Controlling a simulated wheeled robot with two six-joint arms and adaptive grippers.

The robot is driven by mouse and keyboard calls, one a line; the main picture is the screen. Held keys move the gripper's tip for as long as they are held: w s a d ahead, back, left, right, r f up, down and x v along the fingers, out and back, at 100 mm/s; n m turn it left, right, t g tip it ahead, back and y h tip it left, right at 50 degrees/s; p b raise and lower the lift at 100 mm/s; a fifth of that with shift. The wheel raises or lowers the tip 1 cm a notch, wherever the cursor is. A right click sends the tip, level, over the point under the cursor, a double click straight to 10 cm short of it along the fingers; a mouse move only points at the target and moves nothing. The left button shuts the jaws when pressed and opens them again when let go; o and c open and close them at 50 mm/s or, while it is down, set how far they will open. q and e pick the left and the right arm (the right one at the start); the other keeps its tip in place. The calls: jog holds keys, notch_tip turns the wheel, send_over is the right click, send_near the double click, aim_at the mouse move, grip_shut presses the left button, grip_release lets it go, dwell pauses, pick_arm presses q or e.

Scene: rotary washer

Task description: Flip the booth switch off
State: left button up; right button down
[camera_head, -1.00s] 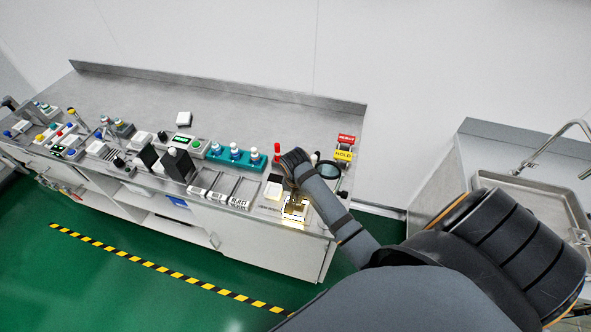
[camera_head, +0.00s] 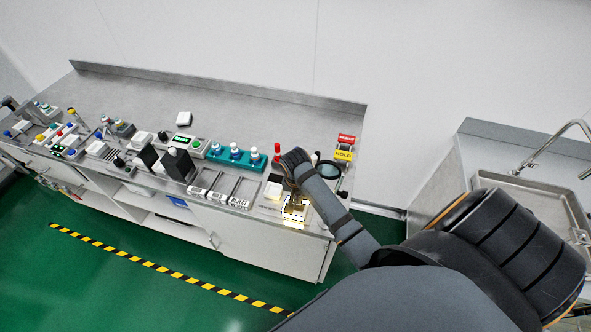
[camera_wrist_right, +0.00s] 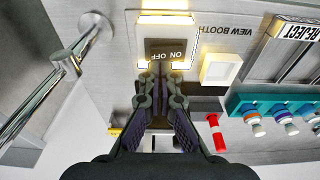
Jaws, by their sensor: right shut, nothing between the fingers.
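The view booth (camera_head: 296,209) is lit and stands at the front right of the counter in the head view. In the right wrist view its dark switch plate (camera_wrist_right: 166,48), marked ON and OFF, appears upside down below a bright white panel (camera_wrist_right: 166,24). My right gripper (camera_wrist_right: 160,70) is shut and empty, its tips at the lower edge of the switch plate. I cannot tell whether they touch it. In the head view the right gripper (camera_head: 294,192) is mostly hidden by my own wrist. My left gripper is not in view.
A white lit square (camera_wrist_right: 220,69) sits beside the switch. A metal bar (camera_wrist_right: 50,85) runs along the wrist view's left.

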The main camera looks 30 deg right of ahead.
aim_at(298, 205)
jog(key=shift+f+b, duration=0.55)
jog(key=shift+f, duration=0.8)
dwell(0.7)
jog(key=shift+s, duration=0.1)
notch_tip(298, 205, up, 3)
jog(key=shift+f+p, duration=0.15)
jog(key=shift+p, duration=1.05)
jog(key=shift+r, duration=2.15)
